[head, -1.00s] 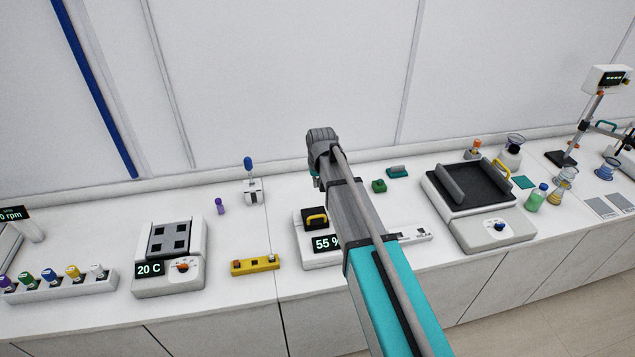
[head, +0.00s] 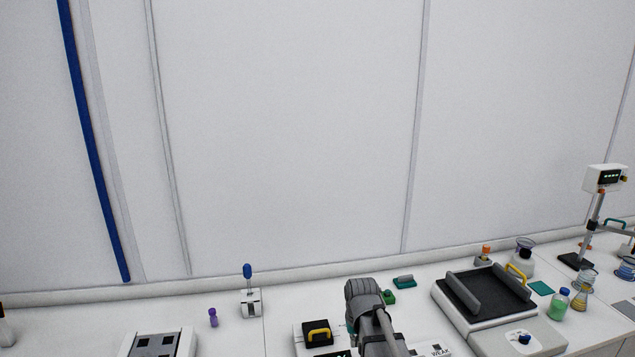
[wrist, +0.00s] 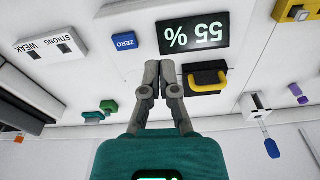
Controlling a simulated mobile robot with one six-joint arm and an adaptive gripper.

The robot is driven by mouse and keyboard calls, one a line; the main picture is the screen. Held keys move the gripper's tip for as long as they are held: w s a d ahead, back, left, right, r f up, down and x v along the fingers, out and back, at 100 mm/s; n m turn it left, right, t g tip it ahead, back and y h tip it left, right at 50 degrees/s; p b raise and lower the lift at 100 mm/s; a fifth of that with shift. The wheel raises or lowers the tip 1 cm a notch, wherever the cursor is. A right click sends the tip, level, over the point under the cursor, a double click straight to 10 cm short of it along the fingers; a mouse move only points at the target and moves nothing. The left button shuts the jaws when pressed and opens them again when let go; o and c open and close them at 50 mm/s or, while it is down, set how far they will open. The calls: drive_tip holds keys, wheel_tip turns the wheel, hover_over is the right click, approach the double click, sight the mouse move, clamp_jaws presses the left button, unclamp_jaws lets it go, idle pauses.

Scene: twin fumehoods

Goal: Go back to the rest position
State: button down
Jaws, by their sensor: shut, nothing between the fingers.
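My gripper (wrist: 161,70) is shut and empty in the wrist view, its two fingertips together. It is over the bench device with the "55 %" display (wrist: 194,35) and beside the black block with a yellow handle (wrist: 206,77). I cannot tell its exact height above the device. In the head view my grey wrist hides part of that device, and the fingers are hidden. The black block with its yellow handle (head: 318,333) shows just left of my wrist.
A black-topped shaker (head: 480,296) stands at the right, with a green bottle (head: 559,303) and flasks beyond it. A blue-tipped holder (head: 250,300) and a purple vial (head: 213,317) stand at the left. A heater block (head: 157,345) is cut off below.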

drive_tip(key=s+d+f+b, duration=0.2)
drive_tip(key=s+d+f, duration=0.1)
drive_tip(key=s, duration=0.3)
drive_tip(key=s+d+f+m+g+b, duration=0.1)
drive_tip(key=s+d+f+b, duration=0.2)
drive_tip(key=s, duration=0.3)
drive_tip(key=shift+s+d+f, duration=0.35)
drive_tip(key=shift+f, duration=0.15)
